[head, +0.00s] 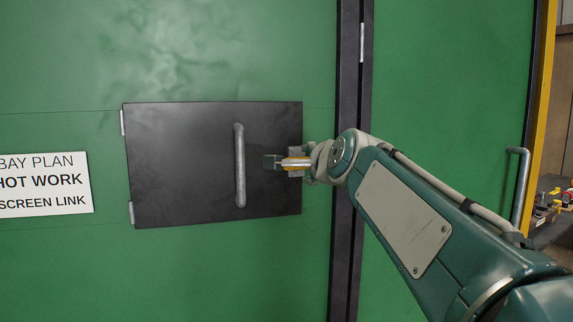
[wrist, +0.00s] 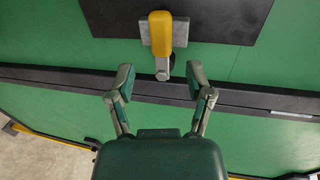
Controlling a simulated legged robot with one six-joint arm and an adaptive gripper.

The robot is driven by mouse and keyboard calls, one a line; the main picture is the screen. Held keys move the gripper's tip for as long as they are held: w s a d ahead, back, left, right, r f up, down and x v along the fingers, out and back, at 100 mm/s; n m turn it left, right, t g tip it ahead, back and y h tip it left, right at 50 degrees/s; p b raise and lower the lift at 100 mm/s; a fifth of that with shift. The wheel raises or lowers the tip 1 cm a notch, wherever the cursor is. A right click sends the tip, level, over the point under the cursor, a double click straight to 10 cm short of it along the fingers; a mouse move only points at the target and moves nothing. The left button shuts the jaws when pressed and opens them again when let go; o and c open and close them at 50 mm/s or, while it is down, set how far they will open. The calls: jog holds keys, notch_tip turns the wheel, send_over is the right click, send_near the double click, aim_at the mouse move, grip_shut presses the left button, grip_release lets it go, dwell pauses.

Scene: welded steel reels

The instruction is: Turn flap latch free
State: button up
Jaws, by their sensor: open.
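The dark flap (head: 190,165) lies closed against the green panel, with hinges on its left side and a grey vertical bar handle (head: 240,170). The flap latch (wrist: 161,28) has a yellow lever on a grey plate at the flap's edge in the wrist view. Its yellow part also shows at the flap's right edge in the head view, partly covered by my gripper. My gripper (wrist: 159,82) is open and empty. Its two fingers are spread either side of the lever's line, with the lever's near end just beyond the fingertips. I see no clear contact.
A dark vertical post (head: 347,250) runs right of the flap, behind my arm. A white sign (head: 45,183) is on the panel at left. A grey pull handle (head: 519,190) stands on the right green panel. A bench with small items is at the far right.

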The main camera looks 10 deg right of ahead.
jog(key=x, duration=0.7)
jog(key=shift+w, duration=0.2)
jog(key=shift+f, duration=0.1)
grip_shut()
